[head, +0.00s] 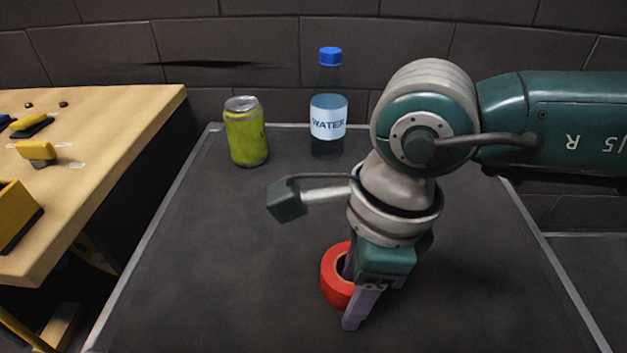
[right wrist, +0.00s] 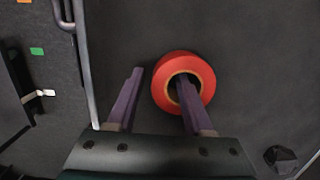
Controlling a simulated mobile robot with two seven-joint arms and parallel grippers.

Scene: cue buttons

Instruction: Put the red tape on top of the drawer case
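The red tape (head: 331,288) is a ring on the dark table top, below my right gripper (head: 352,298). My right gripper is open and points down at it. In the right wrist view, the red tape (right wrist: 163,82) lies between and under the two purple fingers of my right gripper (right wrist: 160,82). One finger overlaps the ring's hole; the other is beside its outer edge with a gap. I cannot tell how deep the fingertips reach. I see nothing that I can surely call the drawer case. My left gripper is not in view.
A green can (head: 246,135) and a water bottle (head: 328,120) stand at the table's back. The dark table (head: 190,270) is clear left of the tape. A wooden table (head: 100,180) with yellow items stands left. A dark faceted thing (right wrist: 281,158) shows at lower right.

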